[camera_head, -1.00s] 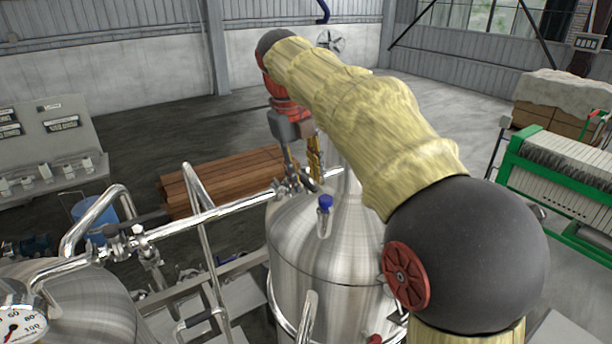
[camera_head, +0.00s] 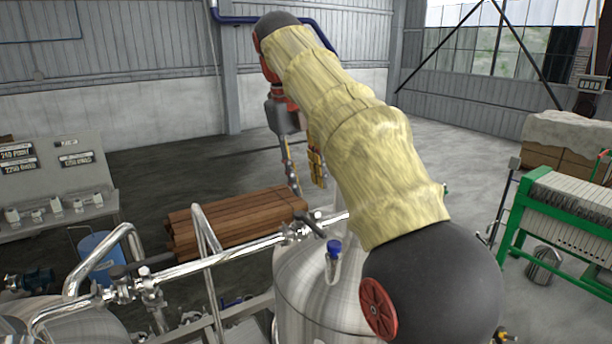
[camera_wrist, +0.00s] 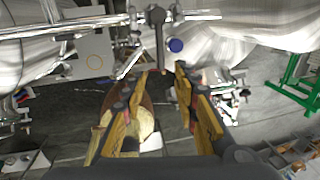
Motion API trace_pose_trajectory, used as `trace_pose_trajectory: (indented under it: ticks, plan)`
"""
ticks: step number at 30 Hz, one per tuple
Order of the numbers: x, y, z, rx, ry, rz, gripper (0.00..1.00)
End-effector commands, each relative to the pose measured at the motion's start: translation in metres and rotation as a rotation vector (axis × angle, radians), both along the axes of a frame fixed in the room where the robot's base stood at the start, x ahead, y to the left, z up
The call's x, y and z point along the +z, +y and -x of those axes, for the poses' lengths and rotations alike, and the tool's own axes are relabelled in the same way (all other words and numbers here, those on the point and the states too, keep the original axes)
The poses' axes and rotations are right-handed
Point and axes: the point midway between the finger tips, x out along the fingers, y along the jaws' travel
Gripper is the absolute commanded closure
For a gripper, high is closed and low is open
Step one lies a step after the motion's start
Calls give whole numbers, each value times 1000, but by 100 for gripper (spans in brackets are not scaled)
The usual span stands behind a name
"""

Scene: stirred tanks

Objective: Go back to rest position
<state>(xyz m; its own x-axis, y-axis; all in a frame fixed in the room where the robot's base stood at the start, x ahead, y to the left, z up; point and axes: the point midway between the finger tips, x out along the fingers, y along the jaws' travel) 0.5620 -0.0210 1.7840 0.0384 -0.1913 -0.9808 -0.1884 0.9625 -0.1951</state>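My gripper (camera_head: 308,188) hangs pointing down above the pipework, in front of the stack of brown planks in the head view. Its two yellow-padded fingers stand apart with nothing between them, as the wrist view (camera_wrist: 167,74) also shows. A valve with a dark handle (camera_head: 313,226) sits on the steel pipe below my fingertips, seemingly apart from them. In the wrist view the dark handle (camera_wrist: 158,38) lies just beyond the fingertips. My raised arm in its yellow sleeve crosses the right middle of the head view and hides part of the tank.
A steel tank (camera_head: 300,290) with a blue-capped fitting (camera_head: 333,250) stands below my arm. A steel pipe (camera_head: 215,255) and railings run left. Brown planks (camera_head: 235,222) lie on the floor behind. A green-framed machine (camera_head: 560,205) stands right. The floor at the back is clear.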

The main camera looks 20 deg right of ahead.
Motion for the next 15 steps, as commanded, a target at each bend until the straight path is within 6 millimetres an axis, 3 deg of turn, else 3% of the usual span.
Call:
trace_pose_trajectory:
  ticks: [15]
  plan:
    - [8,2,1,0,0,0,70]
